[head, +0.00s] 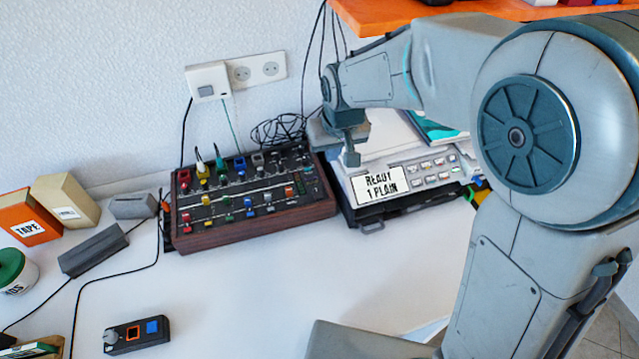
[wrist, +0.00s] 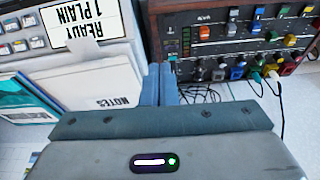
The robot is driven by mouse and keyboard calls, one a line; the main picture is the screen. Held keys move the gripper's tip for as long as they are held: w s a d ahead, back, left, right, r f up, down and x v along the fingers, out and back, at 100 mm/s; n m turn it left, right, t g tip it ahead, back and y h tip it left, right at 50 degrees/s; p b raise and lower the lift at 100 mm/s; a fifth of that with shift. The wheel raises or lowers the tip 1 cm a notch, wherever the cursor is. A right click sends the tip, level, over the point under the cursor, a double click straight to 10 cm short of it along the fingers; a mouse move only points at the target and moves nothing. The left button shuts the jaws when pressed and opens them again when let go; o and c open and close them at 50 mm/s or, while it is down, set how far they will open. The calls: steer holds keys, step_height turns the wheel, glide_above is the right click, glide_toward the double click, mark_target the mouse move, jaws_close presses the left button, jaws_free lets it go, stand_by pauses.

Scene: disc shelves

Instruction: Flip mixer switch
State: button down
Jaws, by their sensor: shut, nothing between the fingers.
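The mixer (head: 262,216) is a dark panel in a brown wooden case with rows of coloured knobs, standing on the desk left of my gripper. It also shows at the upper right of the wrist view (wrist: 180,10). An orange-red control (head: 289,191) sits near its right end, and it shows in the wrist view too (wrist: 204,33). I cannot tell for sure which control is the mixer switch, nor its position. My gripper (head: 352,158) is shut and empty, pointing down just right of the mixer's right end. In the wrist view its fingers (wrist: 160,72) are together beside the panel's end.
A printer-like device with a "READY 1 PLAIN" display (head: 380,184) stands right of the mixer. An orange shelf (head: 400,14) hangs above. Cables (head: 280,130) lie behind. A small box with coloured buttons (head: 137,335) is in front. The desk's middle (head: 270,290) is clear.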

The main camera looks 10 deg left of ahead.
mark_target(317, 190)
steer(key=shift+w+a+f+n, duration=0.15)
steer(key=shift+a+f, duration=0.25)
steer(key=shift+a, duration=0.25)
steer(key=shift+s+a+f+n, duration=0.15)
steer(key=shift+a+f, duration=0.25)
steer(key=shift+a, duration=0.2)
steer(key=shift+w+f, duration=0.1)
steer(key=shift+w, duration=0.05)
steer(key=x, duration=0.9)
steer(key=s+p+x, duration=0.1)
steer(key=x, duration=0.3)
steer(key=shift+w+d+f, duration=0.1)
steer(key=shift+d+f, duration=0.1)
steer(key=shift+f, duration=0.25)
